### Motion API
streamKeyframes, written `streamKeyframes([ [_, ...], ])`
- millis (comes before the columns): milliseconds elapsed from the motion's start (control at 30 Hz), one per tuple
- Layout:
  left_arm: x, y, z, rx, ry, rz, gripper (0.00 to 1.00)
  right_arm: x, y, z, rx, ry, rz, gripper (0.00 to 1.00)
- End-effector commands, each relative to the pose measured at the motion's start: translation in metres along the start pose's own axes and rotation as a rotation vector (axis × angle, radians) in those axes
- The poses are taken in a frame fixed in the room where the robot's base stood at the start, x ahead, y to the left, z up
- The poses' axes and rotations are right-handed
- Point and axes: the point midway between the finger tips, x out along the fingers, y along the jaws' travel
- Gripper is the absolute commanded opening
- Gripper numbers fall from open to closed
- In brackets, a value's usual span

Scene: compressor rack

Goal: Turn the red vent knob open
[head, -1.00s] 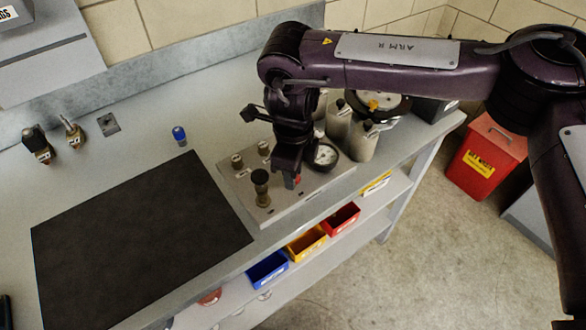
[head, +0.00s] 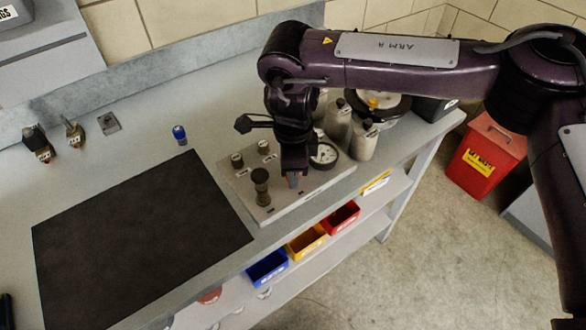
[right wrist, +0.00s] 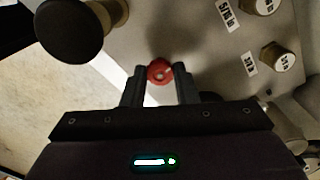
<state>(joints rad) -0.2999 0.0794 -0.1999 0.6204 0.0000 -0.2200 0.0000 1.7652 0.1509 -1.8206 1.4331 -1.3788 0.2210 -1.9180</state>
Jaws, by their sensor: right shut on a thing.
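The red vent knob (right wrist: 160,71) shows in the right wrist view between the fingertips of my right gripper (right wrist: 160,78), which is shut on it. In the head view the right gripper (head: 292,181) points down at the front of the grey panel (head: 320,183), and its fingers hide the knob. The panel also carries a tall black knob (head: 261,180) left of the gripper, two smaller knobs (head: 237,160) behind, and a round gauge (head: 324,154) on the right. My left gripper is not in view.
Metal cylinders (head: 363,141) stand behind the panel on the right. A dark mat (head: 135,240) lies left of it, with a small blue-topped part (head: 180,134) behind the mat. Coloured bins (head: 306,243) sit on the shelf below the front edge.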

Motion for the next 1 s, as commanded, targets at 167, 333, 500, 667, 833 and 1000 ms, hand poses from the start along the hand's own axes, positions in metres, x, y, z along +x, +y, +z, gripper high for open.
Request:
streamKeyframes([
  [167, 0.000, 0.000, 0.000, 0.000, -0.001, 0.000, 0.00, -0.001, -0.001, 0.000, 0.000, -0.001, -0.004, 0.04],
  [333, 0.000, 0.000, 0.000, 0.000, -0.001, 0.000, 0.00, -0.001, -0.001, 0.000, 0.001, 0.000, -0.003, 0.48],
  [500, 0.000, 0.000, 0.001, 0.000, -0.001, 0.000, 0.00, -0.001, 0.000, 0.000, 0.001, 0.000, -0.001, 0.49],
  [667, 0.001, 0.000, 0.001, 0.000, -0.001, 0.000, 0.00, -0.003, -0.001, 0.000, 0.001, 0.000, -0.002, 0.49],
  [833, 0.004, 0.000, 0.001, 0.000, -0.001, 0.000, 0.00, -0.025, -0.001, 0.000, 0.001, -0.001, -0.005, 0.49],
  [1000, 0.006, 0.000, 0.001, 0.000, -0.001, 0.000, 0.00, -0.055, -0.001, 0.000, 0.000, -0.001, -0.006, 0.49],
])
